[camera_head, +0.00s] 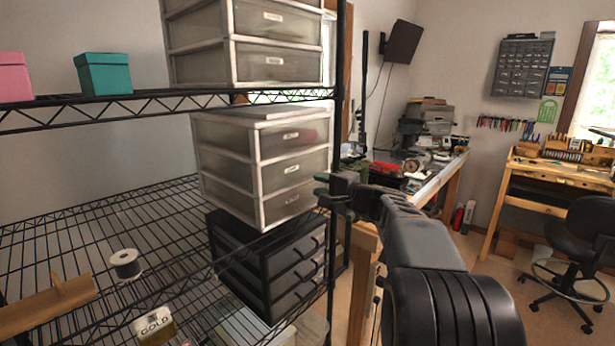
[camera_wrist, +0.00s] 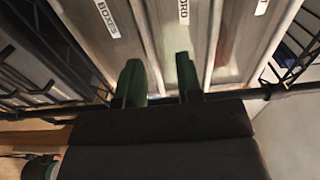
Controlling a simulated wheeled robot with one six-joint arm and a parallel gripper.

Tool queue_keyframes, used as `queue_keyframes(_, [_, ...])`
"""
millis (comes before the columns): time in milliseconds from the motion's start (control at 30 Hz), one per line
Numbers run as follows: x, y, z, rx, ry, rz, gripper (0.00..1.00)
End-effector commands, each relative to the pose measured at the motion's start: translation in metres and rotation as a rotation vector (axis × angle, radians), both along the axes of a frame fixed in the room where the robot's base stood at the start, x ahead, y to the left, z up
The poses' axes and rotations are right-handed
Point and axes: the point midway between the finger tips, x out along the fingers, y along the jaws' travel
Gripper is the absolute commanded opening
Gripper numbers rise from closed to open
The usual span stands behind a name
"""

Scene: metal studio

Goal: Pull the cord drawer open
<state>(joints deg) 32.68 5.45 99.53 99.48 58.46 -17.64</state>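The cord drawer (camera_head: 289,172) is the middle drawer of a pale three-drawer unit with translucent fronts on the shelf. Its front looks flush with the drawers above and below. In the wrist view its "CORD" label (camera_wrist: 184,11) is legible, beside the drawer labelled "BOXES" (camera_wrist: 106,17). My gripper (camera_head: 323,186) is at the right side of the unit's front, around the height of the cord drawer. In the wrist view its two green fingers (camera_wrist: 159,80) are apart with nothing held between them. I cannot tell whether they touch the drawer front.
A black shelf post (camera_head: 336,120) stands close beside my gripper. A black drawer unit (camera_head: 272,262) sits below and another pale unit (camera_head: 250,45) on the shelf above. A spool (camera_head: 126,264) lies on the wire shelf. A workbench (camera_head: 440,180) stands behind at right.

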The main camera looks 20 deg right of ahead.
Motion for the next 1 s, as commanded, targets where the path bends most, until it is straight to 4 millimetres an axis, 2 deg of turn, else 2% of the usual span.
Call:
queue_keyframes(100, [0.018,0.009,0.002,0.0,0.001,0.003,0.33])
queue_keyframes(300, [0.038,0.018,0.001,0.0,0.0,0.002,0.33])
queue_keyframes(500, [0.046,0.021,0.0,-0.001,0.0,0.0,0.33])
queue_keyframes(767, [0.046,0.021,0.0,-0.001,0.0,0.0,0.33])
queue_keyframes(1000, [0.046,0.021,0.0,-0.001,0.0,0.0,0.13])
